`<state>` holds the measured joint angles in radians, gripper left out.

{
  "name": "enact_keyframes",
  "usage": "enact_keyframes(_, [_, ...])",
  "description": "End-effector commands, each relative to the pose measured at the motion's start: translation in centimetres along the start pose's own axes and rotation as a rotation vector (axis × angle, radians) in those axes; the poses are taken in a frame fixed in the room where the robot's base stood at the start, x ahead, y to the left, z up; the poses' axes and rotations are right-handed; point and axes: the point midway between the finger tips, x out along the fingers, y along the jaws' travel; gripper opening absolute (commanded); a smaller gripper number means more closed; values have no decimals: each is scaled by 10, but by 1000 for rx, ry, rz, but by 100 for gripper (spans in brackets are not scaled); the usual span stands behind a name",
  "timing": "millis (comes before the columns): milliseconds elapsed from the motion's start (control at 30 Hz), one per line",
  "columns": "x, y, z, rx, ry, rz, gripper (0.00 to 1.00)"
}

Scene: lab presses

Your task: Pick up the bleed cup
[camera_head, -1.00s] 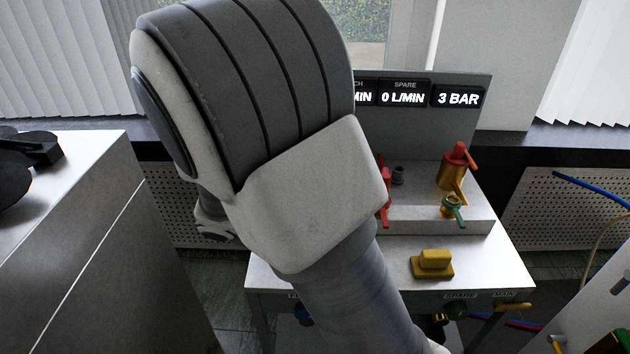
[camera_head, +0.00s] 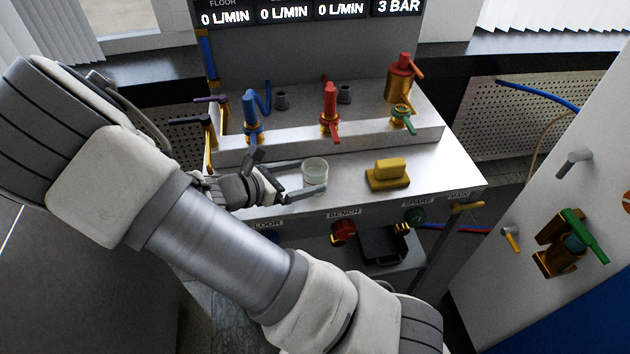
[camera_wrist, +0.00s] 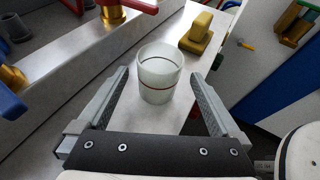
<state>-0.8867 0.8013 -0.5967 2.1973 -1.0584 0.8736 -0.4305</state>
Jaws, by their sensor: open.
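The bleed cup is a clear, round cup (camera_head: 315,172) standing upright on the pale bench top, left of a yellow block. In the wrist view the cup (camera_wrist: 159,77) shows a thin reddish line around its wall and sits ahead of and partly between the fingertips. My gripper (camera_head: 290,178) comes in from the left, close beside the cup. In the wrist view my gripper (camera_wrist: 160,88) is open, one finger on each side of the cup, with a visible gap on both sides.
A yellow block (camera_head: 388,173) stands right of the cup. Behind, a raised ledge (camera_head: 290,141) carries a blue valve (camera_head: 250,115), a red valve (camera_head: 330,108) and a green-handled valve (camera_head: 403,118). Labelled knobs line the bench's front edge. Free bench top lies at the right.

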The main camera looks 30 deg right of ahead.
Motion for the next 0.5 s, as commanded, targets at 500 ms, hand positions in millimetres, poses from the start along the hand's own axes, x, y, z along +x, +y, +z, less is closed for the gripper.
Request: enact_keyframes(500, [59, 1, 1, 0, 0, -2, 100])
